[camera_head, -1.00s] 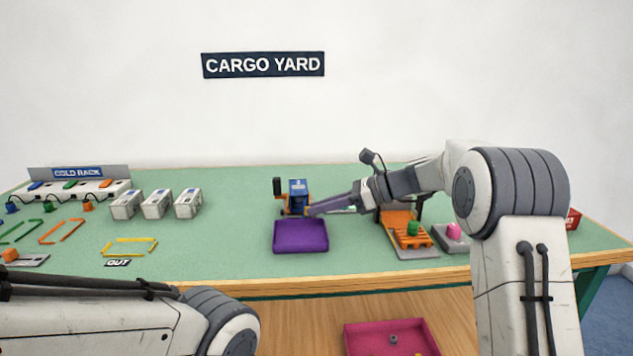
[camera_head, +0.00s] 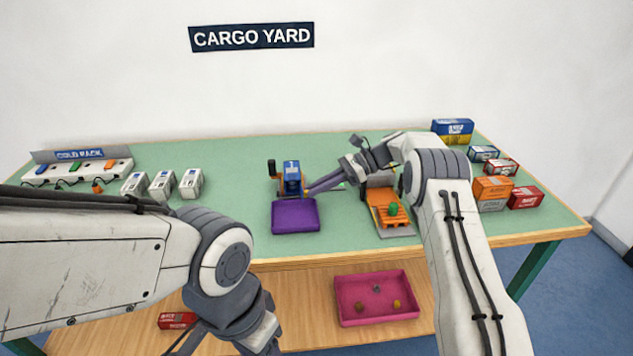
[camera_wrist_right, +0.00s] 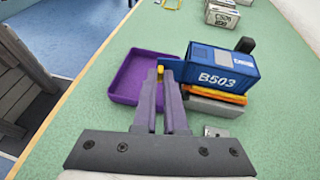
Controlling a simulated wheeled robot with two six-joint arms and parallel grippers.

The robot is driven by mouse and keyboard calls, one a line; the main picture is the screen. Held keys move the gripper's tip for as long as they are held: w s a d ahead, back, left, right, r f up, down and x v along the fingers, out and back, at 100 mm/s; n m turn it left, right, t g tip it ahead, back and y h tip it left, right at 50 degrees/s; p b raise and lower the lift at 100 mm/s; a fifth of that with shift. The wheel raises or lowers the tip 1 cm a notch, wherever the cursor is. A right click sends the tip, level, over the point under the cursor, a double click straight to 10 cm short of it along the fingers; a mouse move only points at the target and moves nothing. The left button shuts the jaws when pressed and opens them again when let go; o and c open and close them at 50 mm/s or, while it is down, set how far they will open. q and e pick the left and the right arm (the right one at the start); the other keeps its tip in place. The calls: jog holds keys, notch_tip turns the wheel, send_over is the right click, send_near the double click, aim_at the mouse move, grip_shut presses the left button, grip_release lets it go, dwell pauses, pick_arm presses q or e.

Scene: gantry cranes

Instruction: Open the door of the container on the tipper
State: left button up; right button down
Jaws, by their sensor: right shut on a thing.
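The blue container (camera_head: 291,178), marked B503 in the right wrist view (camera_wrist_right: 222,75), sits on the orange tipper (camera_head: 276,187). Its orange and grey bed shows under it in the wrist view (camera_wrist_right: 215,97). My right gripper (camera_head: 312,188) reaches in from the right to the container's near end. In the wrist view its purple fingers (camera_wrist_right: 160,84) are shut on a small yellow handle (camera_wrist_right: 160,73). A blue panel (camera_wrist_right: 174,70), which looks like the door, stands out beside the container at the fingertips. How far it is swung is partly hidden. My left arm's fingertips are out of view.
A purple tray (camera_head: 295,217) lies just in front of the tipper. White containers (camera_head: 162,185) stand left, coloured ones (camera_head: 492,188) right. A pink tray (camera_head: 376,298) is on the lower shelf.

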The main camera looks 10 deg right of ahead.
dwell(0.4)
jog(key=c, duration=1)
grip_release()
jog(key=shift+o, duration=0.2)
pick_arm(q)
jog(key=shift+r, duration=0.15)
